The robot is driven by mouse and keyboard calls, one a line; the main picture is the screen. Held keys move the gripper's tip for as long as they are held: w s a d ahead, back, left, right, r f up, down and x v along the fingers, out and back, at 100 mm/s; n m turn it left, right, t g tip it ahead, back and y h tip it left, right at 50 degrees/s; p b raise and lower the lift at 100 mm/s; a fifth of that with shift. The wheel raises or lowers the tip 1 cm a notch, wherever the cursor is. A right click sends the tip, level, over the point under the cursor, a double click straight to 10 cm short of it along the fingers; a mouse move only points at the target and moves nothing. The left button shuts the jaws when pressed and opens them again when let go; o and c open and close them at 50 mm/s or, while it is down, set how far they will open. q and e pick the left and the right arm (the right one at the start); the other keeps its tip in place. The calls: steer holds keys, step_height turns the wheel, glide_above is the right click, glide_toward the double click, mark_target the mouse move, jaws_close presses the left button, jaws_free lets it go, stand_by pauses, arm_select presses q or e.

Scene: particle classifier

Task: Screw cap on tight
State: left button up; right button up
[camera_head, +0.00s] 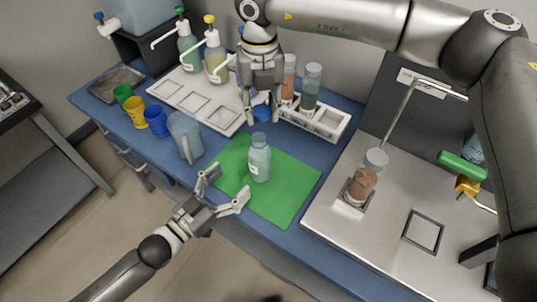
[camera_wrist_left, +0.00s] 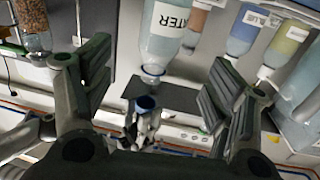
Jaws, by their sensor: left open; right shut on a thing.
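A clear bottle (camera_head: 260,162) stands upright and open on the green mat (camera_head: 287,197). In the left wrist view the bottle (camera_wrist_left: 165,45) appears upside down, with a label reading "WATER". My left gripper (camera_head: 228,184) is open at the mat's near left edge, its fingers pointing toward the bottle but apart from it. My right gripper (camera_head: 262,105) reaches down from above and is shut on a blue cap (camera_head: 262,114). In the left wrist view the cap (camera_wrist_left: 147,103) is apart from the bottle's mouth.
A clear pitcher (camera_head: 185,137) and several coloured cups stand left of the mat. Pump bottles (camera_head: 215,62) stand on a white tray behind. A rack (camera_head: 318,121) with filled jars is close by my right gripper. A metal station (camera_head: 400,205) with a jar is at the right.

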steer(key=shift+s+a+r, duration=0.3)
steer(key=shift+s+a, duration=0.3)
steer(key=shift+w+d+f, duration=0.1)
steer(key=shift+d, duration=0.05)
arm_select(q)
steer(key=x, duration=1.1)
steer(key=shift+d+r, duration=0.1)
steer(key=c, duration=1.5)
steer(key=shift+c, duration=0.2)
arm_select(e)
glide_above(259, 142)
steer(key=shift+f, duration=2.55)
steer(key=shift+f, duration=0.85)
steer(key=shift+f, duration=0.55)
